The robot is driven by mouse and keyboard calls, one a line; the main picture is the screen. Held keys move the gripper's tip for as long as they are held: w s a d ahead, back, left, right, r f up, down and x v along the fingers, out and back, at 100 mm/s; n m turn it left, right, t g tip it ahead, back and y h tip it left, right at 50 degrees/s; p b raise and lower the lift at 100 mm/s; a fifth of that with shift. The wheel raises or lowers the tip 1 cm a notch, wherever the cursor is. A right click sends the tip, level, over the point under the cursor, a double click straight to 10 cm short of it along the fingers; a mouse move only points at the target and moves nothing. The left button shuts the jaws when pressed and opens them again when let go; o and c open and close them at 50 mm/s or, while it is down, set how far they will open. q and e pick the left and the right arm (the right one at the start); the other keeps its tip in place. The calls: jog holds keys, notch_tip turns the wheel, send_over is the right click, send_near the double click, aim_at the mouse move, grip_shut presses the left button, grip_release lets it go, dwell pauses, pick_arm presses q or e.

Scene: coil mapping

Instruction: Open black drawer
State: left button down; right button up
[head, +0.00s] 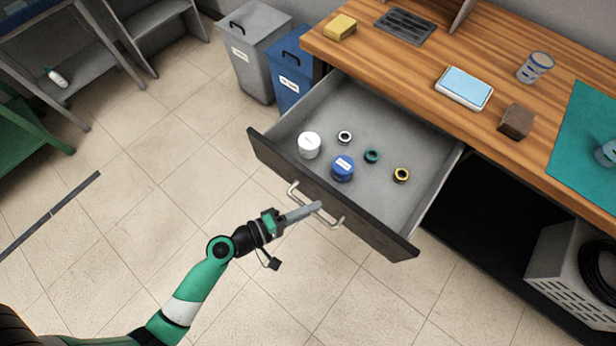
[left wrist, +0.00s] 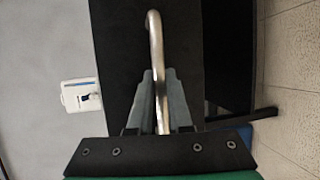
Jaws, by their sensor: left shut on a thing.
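The black drawer (head: 343,210) under the wooden workbench is pulled well out, and its grey inside shows. Its front carries a pale metal bar handle (head: 329,219). My left gripper (head: 314,207) is shut on this handle. In the left wrist view the handle (left wrist: 155,45) rises between the two grey fingers (left wrist: 154,95), in front of the black drawer front (left wrist: 115,60). Inside the drawer lie a white round container (head: 309,145), a blue round container (head: 342,168), and a white, a teal and a yellow ring-shaped coil (head: 401,174). My right gripper is not in view.
A grey bin (head: 252,50) and a blue bin (head: 291,68) stand left of the workbench (head: 420,65), close behind the drawer. A white perforated box (head: 570,262) with a black coil stands under the bench. The tiled floor before the drawer is clear.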

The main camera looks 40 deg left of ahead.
pick_arm(q)
jog(key=shift+s, duration=0.65)
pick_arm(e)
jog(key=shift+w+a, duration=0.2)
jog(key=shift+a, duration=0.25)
pick_arm(q)
jog(key=c, duration=0.8)
grip_release()
jog(key=shift+c, duration=0.2)
